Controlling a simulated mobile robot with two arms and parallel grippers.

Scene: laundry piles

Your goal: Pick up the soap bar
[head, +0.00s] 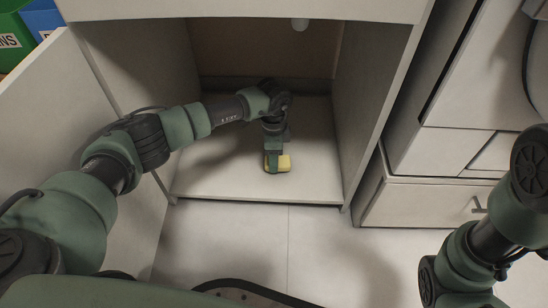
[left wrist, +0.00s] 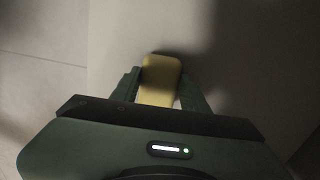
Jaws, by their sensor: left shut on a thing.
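The soap bar (head: 284,164) is a small yellow block at the cabinet's floor, towards the front. My left gripper (head: 275,165) reaches down into the open cabinet and is shut on the soap bar. In the left wrist view the soap bar (left wrist: 161,78) sits between the two green fingers of my left gripper (left wrist: 160,88). Part of the bar is hidden by the gripper. I cannot tell whether the bar touches the cabinet floor. My right arm shows at the lower right of the head view, but its gripper is out of view.
The cabinet (head: 325,180) has side walls close around my left arm and a top edge above. Its open door (head: 60,115) stands at the left. Drawers (head: 425,203) are at the right. Colored bins (head: 42,18) show at the top left. The tiled floor in front is mostly clear.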

